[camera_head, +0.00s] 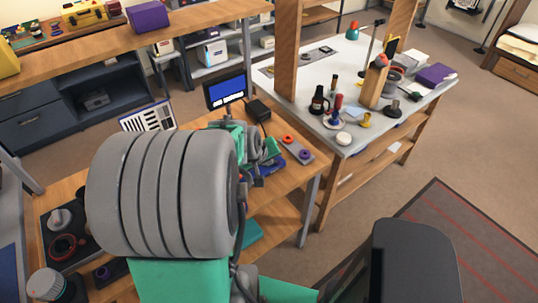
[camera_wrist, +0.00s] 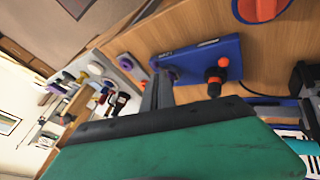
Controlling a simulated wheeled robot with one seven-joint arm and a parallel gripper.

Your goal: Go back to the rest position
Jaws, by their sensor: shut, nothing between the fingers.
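My gripper (camera_wrist: 157,92) shows in the wrist view as narrow dark fingers beyond the green gripper body. The fingers are together and hold nothing. They point toward a blue fixture (camera_wrist: 212,52) on the wooden bench; whether they touch it, I cannot tell. An orange-and-black knob (camera_wrist: 216,76) is on the fixture, right of the fingers. In the head view my large grey ribbed arm part covers the middle of the bench and most of the gripper area. The blue fixture (camera_head: 273,162) partly shows to its right.
A grey strip with orange and purple rings (camera_head: 293,149) lies near the bench's right edge. A small screen (camera_head: 225,90) stands at the back. A dark tray (camera_head: 48,222) with round parts is at left. A white table (camera_head: 377,132) holds bottles and tools. Open floor lies right.

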